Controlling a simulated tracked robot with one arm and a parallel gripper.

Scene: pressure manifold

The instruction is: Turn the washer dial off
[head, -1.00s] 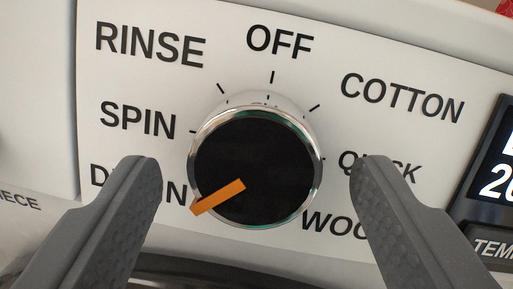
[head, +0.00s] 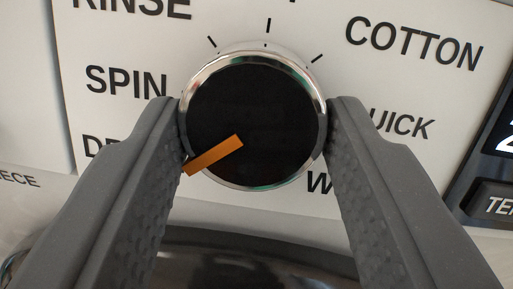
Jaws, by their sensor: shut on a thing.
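The washer dial (head: 265,115) is a round black knob with a silver rim, in the middle of the head view. Its orange pointer (head: 213,155) points to the lower left, toward a label partly hidden by my left finger that starts with "D". My gripper (head: 254,118) is shut on the dial, with one grey finger at its left edge and the other at its right edge. The OFF label is almost wholly cut off at the top of the view; a tick mark stands above the dial there.
The white panel (head: 300,20) carries the labels RINSE, SPIN, COTTON and a partly covered QUICK. A dark display (head: 507,140) and a button marked "TE" (head: 492,203) sit at the right. A dark curved glossy surface (head: 250,255) lies below the panel.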

